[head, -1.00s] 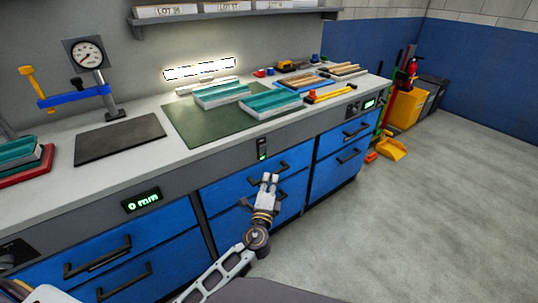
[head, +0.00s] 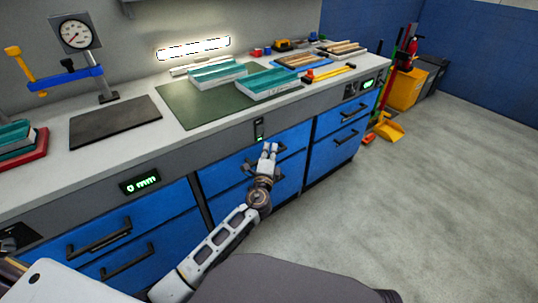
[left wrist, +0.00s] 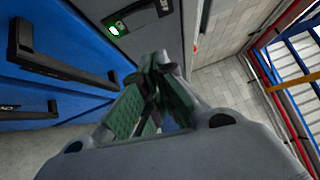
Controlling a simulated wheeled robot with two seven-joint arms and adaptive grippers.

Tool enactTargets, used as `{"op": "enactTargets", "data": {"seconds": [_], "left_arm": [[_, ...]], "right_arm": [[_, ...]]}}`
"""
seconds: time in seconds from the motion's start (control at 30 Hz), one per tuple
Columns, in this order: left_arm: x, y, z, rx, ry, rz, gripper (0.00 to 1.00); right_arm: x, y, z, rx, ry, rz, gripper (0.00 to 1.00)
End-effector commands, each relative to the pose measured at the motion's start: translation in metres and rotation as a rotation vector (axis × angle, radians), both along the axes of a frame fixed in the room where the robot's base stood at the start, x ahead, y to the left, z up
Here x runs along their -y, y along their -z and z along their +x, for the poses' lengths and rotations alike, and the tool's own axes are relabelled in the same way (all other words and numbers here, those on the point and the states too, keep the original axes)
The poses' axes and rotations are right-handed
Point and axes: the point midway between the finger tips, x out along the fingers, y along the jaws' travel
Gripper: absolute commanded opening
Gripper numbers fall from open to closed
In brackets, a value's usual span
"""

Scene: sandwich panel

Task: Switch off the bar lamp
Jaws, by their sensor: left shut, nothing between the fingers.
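The bar lamp (head: 193,48) is a lit white strip on the wall above the back of the bench. A small dark switch plate (head: 259,130) with a green light is set in the grey front band of the bench; it also shows in the left wrist view (left wrist: 135,16), with its green light glowing. My left gripper (head: 270,147) is shut and empty, just below and right of the switch plate, in front of the blue drawers. In the left wrist view its fingers (left wrist: 150,95) are together, pointing past the plate. My right gripper is not in view.
Blue drawers with black handles (head: 98,236) run below the bench top. A green mat (head: 187,112) carries teal-and-white panels. A dial gauge stand (head: 76,34) stands at the left. The floor (head: 440,170) at the right is clear.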

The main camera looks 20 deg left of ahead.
Motion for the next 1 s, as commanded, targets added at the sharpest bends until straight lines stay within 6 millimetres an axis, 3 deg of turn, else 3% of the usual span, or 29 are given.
{"op": "enactTargets", "data": {"seconds": [0.47, 0.6, 1.0], "left_arm": [[-0.005, -0.005, 0.042, 0.001, -0.001, -0.001, 0.00], [-0.018, -0.008, 0.052, 0.002, -0.001, 0.001, 0.00], [-0.036, -0.010, 0.067, 0.001, 0.000, 0.000, 0.00]], "right_arm": [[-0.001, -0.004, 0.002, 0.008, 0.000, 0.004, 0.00], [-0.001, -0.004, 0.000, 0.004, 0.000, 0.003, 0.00], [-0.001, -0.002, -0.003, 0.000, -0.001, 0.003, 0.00]]}}
